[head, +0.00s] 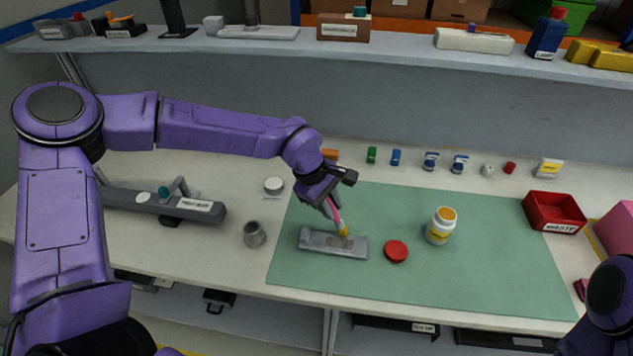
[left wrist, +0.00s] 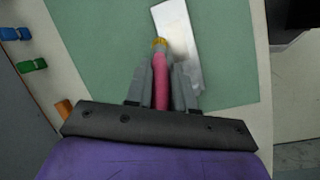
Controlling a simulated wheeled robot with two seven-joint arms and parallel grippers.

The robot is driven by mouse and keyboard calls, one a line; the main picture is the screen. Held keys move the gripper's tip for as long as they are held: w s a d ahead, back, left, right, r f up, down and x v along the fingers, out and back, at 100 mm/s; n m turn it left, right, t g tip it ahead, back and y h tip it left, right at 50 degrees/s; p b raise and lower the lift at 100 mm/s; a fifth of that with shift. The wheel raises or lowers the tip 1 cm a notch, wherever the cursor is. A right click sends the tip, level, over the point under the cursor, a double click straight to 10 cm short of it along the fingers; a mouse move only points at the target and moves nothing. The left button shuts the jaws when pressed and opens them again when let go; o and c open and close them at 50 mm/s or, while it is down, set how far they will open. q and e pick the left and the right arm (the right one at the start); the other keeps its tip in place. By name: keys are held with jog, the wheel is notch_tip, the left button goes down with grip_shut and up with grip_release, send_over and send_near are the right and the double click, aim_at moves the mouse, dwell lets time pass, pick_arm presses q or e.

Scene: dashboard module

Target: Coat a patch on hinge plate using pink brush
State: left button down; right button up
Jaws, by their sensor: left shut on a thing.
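My left gripper (head: 328,200) is shut on the pink brush (head: 335,213), which points down with its yellow-orange tip over the grey hinge plate (head: 318,243). The plate lies on the green mat (head: 480,278) near its left edge. A darker patch shows on the plate's middle. The brush tip appears at or just above the plate's upper edge; I cannot tell whether it touches. In the left wrist view the brush (left wrist: 160,80) sits between the fingers, its tip beside the plate (left wrist: 180,45). My right gripper is not in view.
An open white jar (head: 440,226) with orange-yellow contents and a red lid (head: 396,251) stand right of the plate. A metal cup (head: 254,234) is to the left. A red waste bin (head: 554,213) is at the right. Small items line the table's back. The mat's right part is clear.

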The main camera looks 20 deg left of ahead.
pick_arm(q)
jog(key=shift+w+d+f+b, duration=0.1)
jog(key=shift+w+d+b, duration=0.05)
jog(key=shift+d+b, duration=0.5)
jog(key=shift+w+d+f+b, duration=0.15)
jog(key=shift+d+b, duration=0.3)
jog(key=shift+d, duration=0.35)
jog(key=shift+w+d+r+b, duration=0.2)
jog(key=shift+d+b, duration=0.15)
jog(key=shift+b, duration=0.15)
jog(key=a+p, duration=0.1)
jog(key=s+a+p, duration=0.1)
jog(key=a+p, duration=0.1)
jog(key=shift+s+a+r, duration=0.1)
jog(key=shift+a+r, duration=0.1)
jog(key=shift+a, duration=0.1)
jog(key=w+p+v, duration=0.1)
jog(key=p+v, duration=0.7)
jog(key=p, duration=0.2)
jog(key=shift+s+a+r, duration=0.25)
jog(key=shift+a, duration=0.25)
